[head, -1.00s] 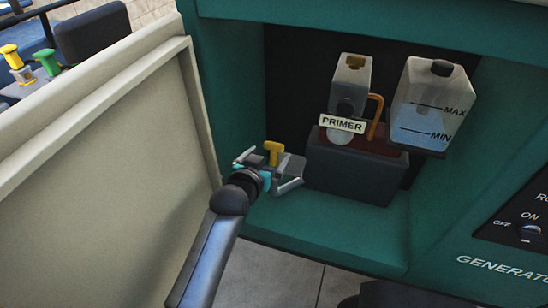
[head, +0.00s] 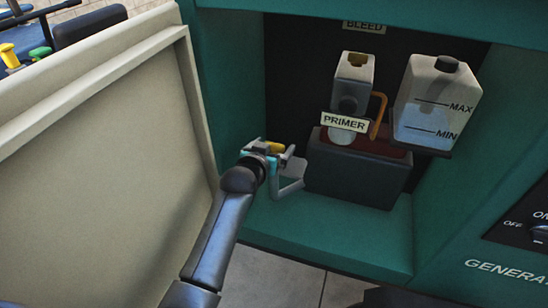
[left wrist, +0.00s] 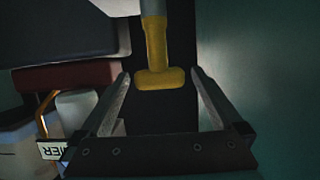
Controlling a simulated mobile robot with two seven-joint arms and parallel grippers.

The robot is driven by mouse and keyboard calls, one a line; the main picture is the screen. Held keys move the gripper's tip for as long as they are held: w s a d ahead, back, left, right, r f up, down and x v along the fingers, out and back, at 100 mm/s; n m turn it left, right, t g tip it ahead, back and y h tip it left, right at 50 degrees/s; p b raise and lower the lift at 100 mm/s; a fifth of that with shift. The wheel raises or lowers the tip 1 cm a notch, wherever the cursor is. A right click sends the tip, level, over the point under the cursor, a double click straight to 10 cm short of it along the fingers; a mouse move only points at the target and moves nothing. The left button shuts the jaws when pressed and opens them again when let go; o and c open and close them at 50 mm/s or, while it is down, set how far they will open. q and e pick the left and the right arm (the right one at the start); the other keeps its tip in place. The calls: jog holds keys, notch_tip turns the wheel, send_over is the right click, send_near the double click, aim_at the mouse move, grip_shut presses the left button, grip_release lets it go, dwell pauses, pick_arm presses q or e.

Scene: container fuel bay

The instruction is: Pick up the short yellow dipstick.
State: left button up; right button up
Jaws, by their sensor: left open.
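The yellow T-shaped handle of the short dipstick (head: 275,147) shows inside the green bay, partly hidden by my left gripper. In the left wrist view the yellow handle (left wrist: 158,60) lies between the fingertips, with a grey part joined to it. My left gripper (head: 289,172) is open around the handle, with a gap visible on both sides of it in the left wrist view. The dipstick's lower end is hidden in the head view. My right gripper is not in view.
A beige door (head: 100,170) stands open at the left. A dark block with a PRIMER label (head: 345,122) and a MIN/MAX tank (head: 436,105) stand to the right in the bay. Another yellow handle (head: 9,56) and a green one (head: 41,53) show beyond the door.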

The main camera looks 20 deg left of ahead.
pick_arm(q)
jog(key=shift+w+f, duration=0.1)
jog(key=shift+w, duration=0.2)
jog(key=c, duration=1.3)
